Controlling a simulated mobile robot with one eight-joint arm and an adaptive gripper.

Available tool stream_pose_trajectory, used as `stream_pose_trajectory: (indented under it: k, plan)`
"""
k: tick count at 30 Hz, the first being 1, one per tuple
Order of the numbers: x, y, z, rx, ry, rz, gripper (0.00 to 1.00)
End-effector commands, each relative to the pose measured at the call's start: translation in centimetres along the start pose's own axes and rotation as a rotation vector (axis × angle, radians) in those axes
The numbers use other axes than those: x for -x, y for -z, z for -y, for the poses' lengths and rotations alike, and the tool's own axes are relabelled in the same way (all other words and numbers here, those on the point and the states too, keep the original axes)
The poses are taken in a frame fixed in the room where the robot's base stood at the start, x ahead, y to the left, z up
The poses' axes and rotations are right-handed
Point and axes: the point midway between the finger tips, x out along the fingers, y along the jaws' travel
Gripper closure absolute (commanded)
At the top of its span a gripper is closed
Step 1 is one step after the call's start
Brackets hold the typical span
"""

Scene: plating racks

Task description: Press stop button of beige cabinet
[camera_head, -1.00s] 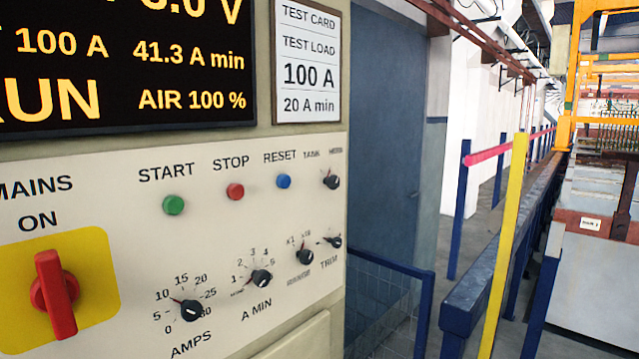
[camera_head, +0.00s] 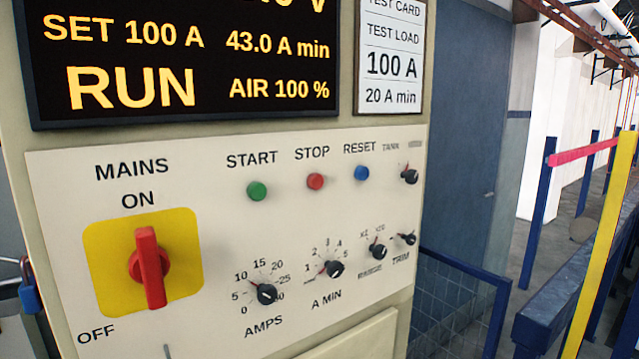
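The beige cabinet (camera_head: 432,75) fills the left and middle of the head view, with a pale control panel on its front. The red stop button (camera_head: 315,181) sits under the label STOP. The green start button (camera_head: 257,191) is to its left and the blue reset button (camera_head: 361,173) to its right. The display (camera_head: 185,60) above reads RUN, SET 100 A, 43.0 A min and AIR 100 %. My gripper is not in view, and nothing covers the buttons.
A red mains switch (camera_head: 148,267) on a yellow plate points to ON. Several black knobs, such as the AMPS knob (camera_head: 266,294), line the panel below the buttons. A blue railing (camera_head: 470,281) and a yellow post (camera_head: 604,240) stand to the right. A padlock (camera_head: 29,293) hangs at the left edge.

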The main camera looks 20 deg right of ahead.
Motion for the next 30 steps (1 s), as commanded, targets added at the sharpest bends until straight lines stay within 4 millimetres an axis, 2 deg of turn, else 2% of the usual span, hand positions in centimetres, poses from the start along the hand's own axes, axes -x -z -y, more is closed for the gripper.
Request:
stream_pose_trajectory:
  k: [1, 3, 4, 30]
  plan:
    - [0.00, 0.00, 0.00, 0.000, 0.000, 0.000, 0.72]
    - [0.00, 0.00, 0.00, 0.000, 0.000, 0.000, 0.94]
    - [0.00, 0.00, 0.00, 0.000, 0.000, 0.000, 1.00]
    - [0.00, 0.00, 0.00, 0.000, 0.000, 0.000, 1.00]
